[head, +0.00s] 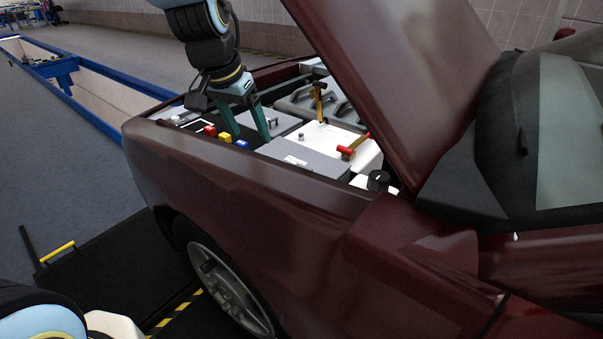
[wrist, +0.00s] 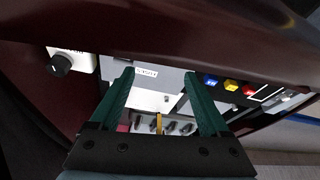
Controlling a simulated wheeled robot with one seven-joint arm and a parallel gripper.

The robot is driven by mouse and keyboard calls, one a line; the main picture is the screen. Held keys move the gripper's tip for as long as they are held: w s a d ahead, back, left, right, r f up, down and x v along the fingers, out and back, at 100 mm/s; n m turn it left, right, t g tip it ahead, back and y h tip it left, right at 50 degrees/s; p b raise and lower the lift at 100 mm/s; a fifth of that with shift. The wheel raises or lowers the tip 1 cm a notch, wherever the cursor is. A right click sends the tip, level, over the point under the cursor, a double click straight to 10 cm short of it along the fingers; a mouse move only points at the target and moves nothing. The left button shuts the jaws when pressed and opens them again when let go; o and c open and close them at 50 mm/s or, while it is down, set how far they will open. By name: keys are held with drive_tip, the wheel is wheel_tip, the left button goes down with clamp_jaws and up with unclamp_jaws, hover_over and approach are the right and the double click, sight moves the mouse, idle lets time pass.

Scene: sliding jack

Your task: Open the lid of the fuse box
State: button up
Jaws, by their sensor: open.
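The fuse box (head: 305,148) is a flat grey box with a white label, near the fender edge of the open engine bay. Its lid looks shut. In the wrist view, the grey box (wrist: 172,80) and its "FUSES" label show between and beyond my fingertips. My gripper (head: 246,122) points down into the bay with two green fingers spread apart. In the wrist view, my gripper (wrist: 159,75) has nothing between its fingers. In the head view the fingers appear left of the labelled box; whether either touches anything I cannot tell.
Red, yellow and blue blocks (head: 225,137) sit left of the box. A red-and-yellow handle (head: 352,147) and a black-capped white container (head: 378,181) lie to the right. The raised maroon hood (head: 400,70) overhangs the bay; the fender (head: 240,190) borders it in front.

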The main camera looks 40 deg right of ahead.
sight(304, 167)
drive_tip(key=shift+o, duration=0.2)
drive_tip(key=s+d+m, duration=0.2)
drive_tip(key=s+d, duration=0.2)
drive_tip(key=d, duration=0.2)
drive_tip(key=shift+s+d+f+h+b, duration=0.25)
drive_tip(key=shift+s+d+h+b, duration=0.05)
drive_tip(key=shift+s+h+b, duration=0.1)
drive_tip(key=p+x, duration=0.1)
drive_tip(key=x, duration=0.9)
drive_tip(key=shift+s+d+f, duration=0.15)
drive_tip(key=shift+f, duration=0.15)
clamp_jaws()
